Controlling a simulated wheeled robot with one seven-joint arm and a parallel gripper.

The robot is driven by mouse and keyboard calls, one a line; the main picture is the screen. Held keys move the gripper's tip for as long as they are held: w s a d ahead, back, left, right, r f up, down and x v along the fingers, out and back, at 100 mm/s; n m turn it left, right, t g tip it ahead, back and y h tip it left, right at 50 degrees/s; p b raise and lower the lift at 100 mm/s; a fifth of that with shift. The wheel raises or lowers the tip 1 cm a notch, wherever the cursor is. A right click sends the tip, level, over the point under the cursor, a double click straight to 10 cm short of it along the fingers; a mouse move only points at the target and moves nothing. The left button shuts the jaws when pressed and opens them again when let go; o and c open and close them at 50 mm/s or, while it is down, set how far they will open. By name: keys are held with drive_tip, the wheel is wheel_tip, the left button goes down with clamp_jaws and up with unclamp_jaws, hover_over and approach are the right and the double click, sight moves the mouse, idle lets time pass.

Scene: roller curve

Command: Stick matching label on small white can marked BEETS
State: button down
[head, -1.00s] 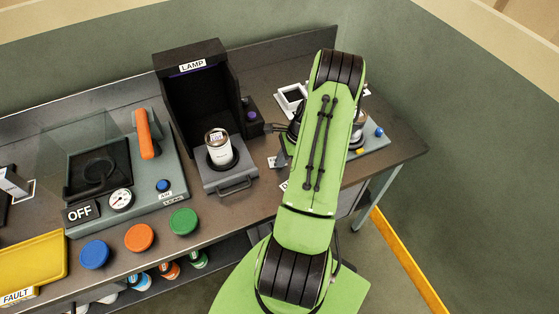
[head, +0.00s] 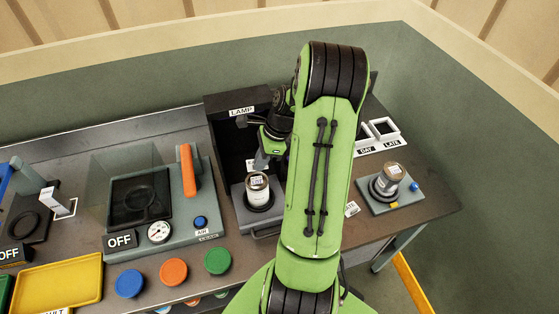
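A small white can (head: 258,204) with a printed tag on its top stands upright on the dark round seat of the lamp station (head: 241,112). A second can (head: 381,187), with a tan top and a printed tag, sits tilted in a dark ring on the grey fixture (head: 407,200) at the right. The print on both cans is too small to read, so I cannot tell which is BEETS. My gripper (head: 258,146) is above and behind the lamp can, in front of the dark booth, apart from the can. My arm partly hides it, and its opening is unclear.
White label trays marked DAY and LATE (head: 384,128) stand at the back right. A grey air station (head: 150,207) with an orange handle (head: 188,170), a blue lid (head: 130,284), an orange lid (head: 173,272), a green lid (head: 218,261) and a yellow tray (head: 60,284) lie left.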

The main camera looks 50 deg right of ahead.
drive_tip(key=shift+w+a+r, duration=0.3)
drive_tip(key=shift+r, duration=0.15)
drive_tip(key=f+b, duration=0.1)
drive_tip(key=f, duration=0.1)
drive_tip(key=f+b, duration=0.4)
drive_tip(key=shift+s+f, duration=0.3)
drive_tip(key=shift+f, duration=0.05)
drive_tip(key=shift+f+b, duration=0.55)
drive_tip(key=shift+f, duration=0.1)
drive_tip(key=shift+r+p, duration=0.15)
drive_tip(key=shift+p, duration=0.4)
drive_tip(key=shift+f, duration=0.25)
idle(0.5)
